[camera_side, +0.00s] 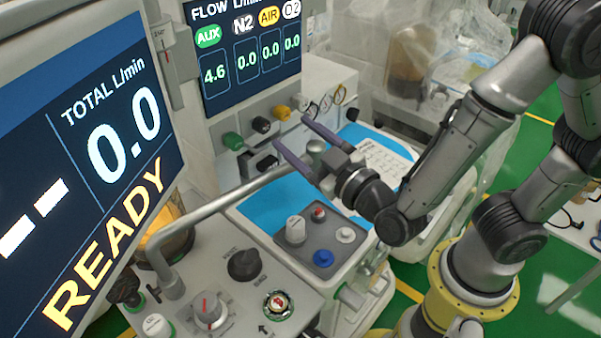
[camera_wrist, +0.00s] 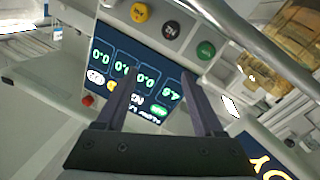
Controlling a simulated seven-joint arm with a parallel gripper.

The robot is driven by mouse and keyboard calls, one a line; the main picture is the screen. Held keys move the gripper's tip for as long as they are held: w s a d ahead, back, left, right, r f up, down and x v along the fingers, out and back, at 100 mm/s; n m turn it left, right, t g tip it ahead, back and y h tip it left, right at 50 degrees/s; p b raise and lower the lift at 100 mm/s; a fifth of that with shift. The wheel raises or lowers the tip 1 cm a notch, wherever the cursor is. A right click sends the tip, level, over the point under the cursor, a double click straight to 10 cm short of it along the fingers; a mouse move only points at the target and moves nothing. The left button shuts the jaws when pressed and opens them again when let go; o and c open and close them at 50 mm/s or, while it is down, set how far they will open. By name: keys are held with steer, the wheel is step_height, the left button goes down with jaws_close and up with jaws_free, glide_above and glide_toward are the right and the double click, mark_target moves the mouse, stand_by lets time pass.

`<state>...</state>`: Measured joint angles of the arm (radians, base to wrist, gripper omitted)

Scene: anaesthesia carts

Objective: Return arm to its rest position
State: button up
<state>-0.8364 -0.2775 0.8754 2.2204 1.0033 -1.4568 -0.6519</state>
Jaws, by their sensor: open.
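My gripper (camera_side: 298,145) is open and empty, with its two dark fingers apart, in the side view. It is above the cart's blue work surface and in front of the row of coloured knobs below the flow screen. In the wrist view my gripper (camera_wrist: 158,85) also shows open, with nothing between the fingers. Beyond them is the flow screen (camera_wrist: 140,72), seen upside down. My arm reaches in from the right in the side view.
The flow screen (camera_side: 243,50) stands at the back, and a large READY monitor (camera_side: 80,150) fills the left. A grey metal rail (camera_side: 225,203) runs close to my gripper. Green (camera_side: 232,141) and yellow (camera_side: 281,113) knobs are behind it. A knob panel (camera_side: 322,235) lies below.

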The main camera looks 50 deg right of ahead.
steer(key=d+r+m+g+y, duration=0.1)
steer(key=d+r+y, duration=0.1)
steer(key=d+r, duration=0.35)
steer(key=d+r+m+g+y, duration=0.1)
steer(key=d+r+m, duration=0.15)
steer(key=r, duration=0.55)
steer(key=s+d+f+g, duration=0.1)
steer(key=s+f+g, duration=0.4)
steer(key=s, duration=0.4)
steer(key=s+d+f+g, duration=0.2)
steer(key=s+f+g, duration=0.4)
steer(key=s, duration=0.3)
steer(key=shift+s+f+n, duration=0.3)
steer(key=shift+f+n, duration=0.15)
steer(key=shift+f, duration=0.35)
stand_by(4.1)
